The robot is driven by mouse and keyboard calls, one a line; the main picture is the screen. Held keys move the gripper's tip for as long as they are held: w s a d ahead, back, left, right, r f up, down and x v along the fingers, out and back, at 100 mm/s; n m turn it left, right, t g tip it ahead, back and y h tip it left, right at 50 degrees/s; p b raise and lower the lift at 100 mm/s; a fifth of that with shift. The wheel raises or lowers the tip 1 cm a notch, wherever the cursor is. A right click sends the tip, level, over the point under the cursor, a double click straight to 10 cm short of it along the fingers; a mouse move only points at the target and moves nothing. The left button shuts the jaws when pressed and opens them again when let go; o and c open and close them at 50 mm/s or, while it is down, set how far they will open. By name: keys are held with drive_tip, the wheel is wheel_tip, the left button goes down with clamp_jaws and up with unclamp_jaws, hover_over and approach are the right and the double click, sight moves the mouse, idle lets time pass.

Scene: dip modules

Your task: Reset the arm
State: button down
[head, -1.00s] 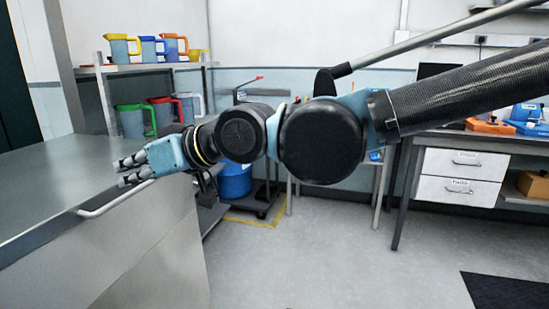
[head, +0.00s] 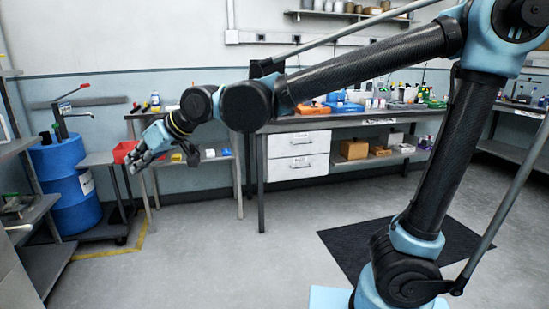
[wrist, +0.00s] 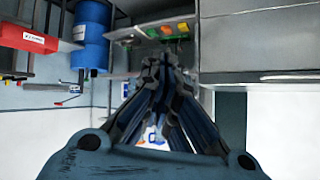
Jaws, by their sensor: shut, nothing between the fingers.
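My gripper (head: 139,160) hangs at the end of my arm at the left of the head view, in the air in front of a small side table. Its fingers point down and to the left. In the wrist view my gripper (wrist: 165,65) has its fingers drawn together at the tips, shut with nothing held. My arm is raised and reaches across the head view from the right, bent at the elbow.
A blue drum (head: 62,185) stands on a trolley at the left. A small table with a red bin (head: 124,151) is behind my gripper. A long workbench with white drawers (head: 299,143) runs along the back. The floor (head: 215,255) in front is clear, with a dark mat (head: 335,245).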

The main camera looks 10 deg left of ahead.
drive_tip(key=w+d+f+m+t+h, duration=0.2)
drive_tip(key=w+d+f+m, duration=0.1)
drive_tip(key=w+d, duration=0.8)
drive_tip(key=w+d+f+m+t+h, duration=0.2)
drive_tip(key=w+d+f, duration=0.2)
drive_tip(key=w+d, duration=0.65)
drive_tip(key=w+d+f+m+h, duration=0.1)
drive_tip(key=w+d+f+m, duration=0.15)
drive_tip(key=d, duration=0.65)
drive_tip(key=w+d+f+m+h, duration=0.1)
drive_tip(key=w+d+f+h, duration=0.15)
drive_tip(key=d, duration=0.75)
drive_tip(key=s+d+f+m+g+h, duration=0.1)
drive_tip(key=s+d+f+m, duration=0.2)
drive_tip(key=s+d+f, duration=0.3)
drive_tip(key=s+d+f+m+h, duration=0.2)
drive_tip(key=s+d+f+m, duration=0.2)
drive_tip(key=d, duration=1.3)
wheel_tip(320, 180, down, 3)
drive_tip(key=shift+s+d+r+g, duration=0.2)
drive_tip(key=shift+s+g, duration=0.2)
drive_tip(key=shift+s, duration=0.45)
drive_tip(key=shift+a, duration=0.2)
